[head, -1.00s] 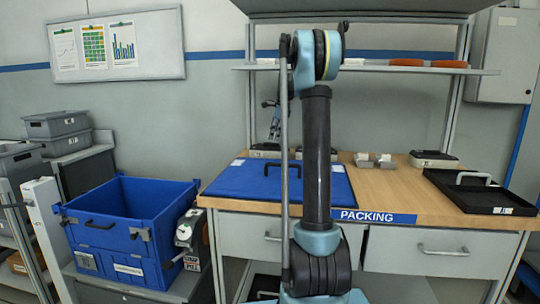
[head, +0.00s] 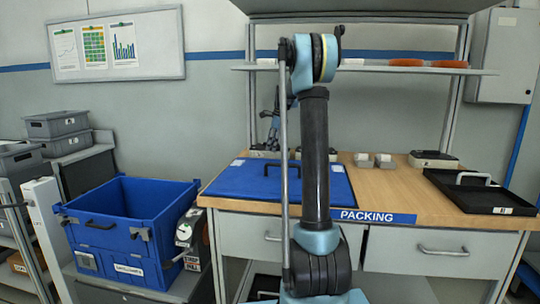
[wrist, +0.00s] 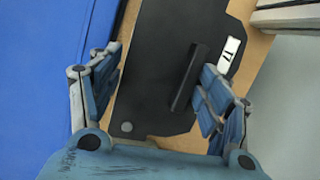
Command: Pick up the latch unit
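A flat black unit with a raised black bar (wrist: 186,78) and a white label lies below my gripper in the wrist view; I take it for the latch unit. In the head view, a low unit (head: 262,154) at the back of the bench, behind the blue mat, appears to be the same one. My gripper (wrist: 165,95) is open, its fingers apart on both sides over the black unit, with the bar nearer the right finger. Nothing is seen held. In the head view my gripper (head: 273,138) is small and partly hidden by my arm.
The blue mat (head: 235,182) with a black handle lies in front on the bench. Small grey pieces (head: 383,160), another black-topped unit (head: 433,159) and a black tray (head: 478,198) are to the right. A blue crate (head: 128,218) stands left of the bench. A shelf (head: 400,68) spans above.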

